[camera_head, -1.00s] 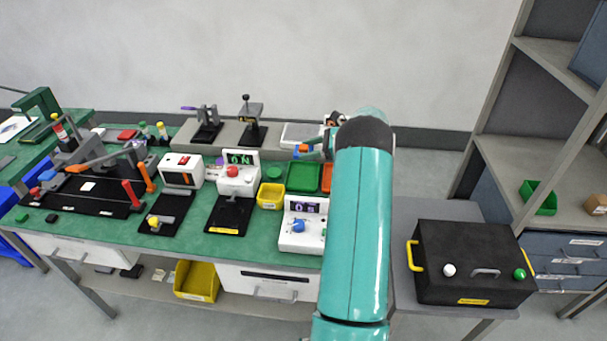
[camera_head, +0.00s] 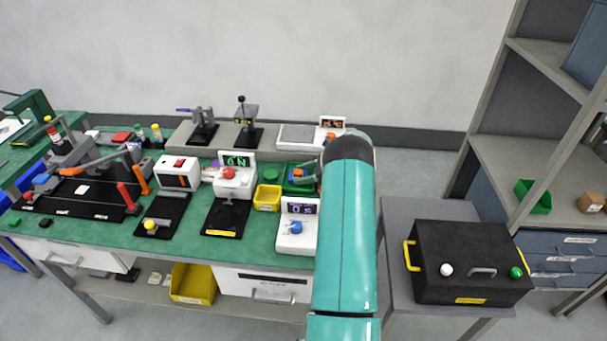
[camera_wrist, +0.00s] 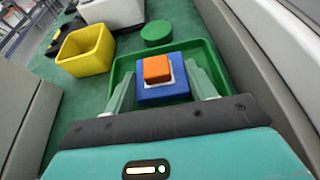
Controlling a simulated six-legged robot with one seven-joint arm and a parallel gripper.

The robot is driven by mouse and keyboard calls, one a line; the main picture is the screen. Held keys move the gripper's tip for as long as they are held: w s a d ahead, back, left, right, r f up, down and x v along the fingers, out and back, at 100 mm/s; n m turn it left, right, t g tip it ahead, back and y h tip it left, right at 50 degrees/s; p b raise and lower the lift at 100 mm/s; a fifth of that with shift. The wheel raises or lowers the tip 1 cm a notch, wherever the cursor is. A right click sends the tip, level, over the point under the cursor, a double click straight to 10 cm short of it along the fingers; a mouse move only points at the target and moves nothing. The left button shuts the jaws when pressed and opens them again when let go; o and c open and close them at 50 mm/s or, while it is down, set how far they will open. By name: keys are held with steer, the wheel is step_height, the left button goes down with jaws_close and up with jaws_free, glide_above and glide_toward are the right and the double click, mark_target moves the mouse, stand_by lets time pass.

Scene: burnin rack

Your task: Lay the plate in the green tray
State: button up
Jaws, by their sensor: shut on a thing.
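The plate (camera_wrist: 175,93) is a blue square with a white patch and an orange block on top. My gripper (camera_wrist: 160,88) is shut on it, one finger at each side. The green tray (camera_wrist: 207,50) lies below and around the plate in the wrist view. The plate appears level and within the tray's outline; I cannot tell if it touches the tray floor. In the head view my gripper (camera_head: 301,181) and the orange block (camera_head: 298,172) are over the green tray (camera_head: 289,188), partly covering it. My arm hides the tray's right side.
A yellow bin (camera_head: 267,198) and a round green piece (camera_head: 271,175) stand left of the tray. A white device with a blue knob (camera_head: 297,228) is in front. A grey raised shelf with a white scale (camera_head: 297,135) runs behind. A black case (camera_head: 470,262) sits right.

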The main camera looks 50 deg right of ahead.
steer(key=shift+f, duration=0.15)
steer(key=o, duration=1)
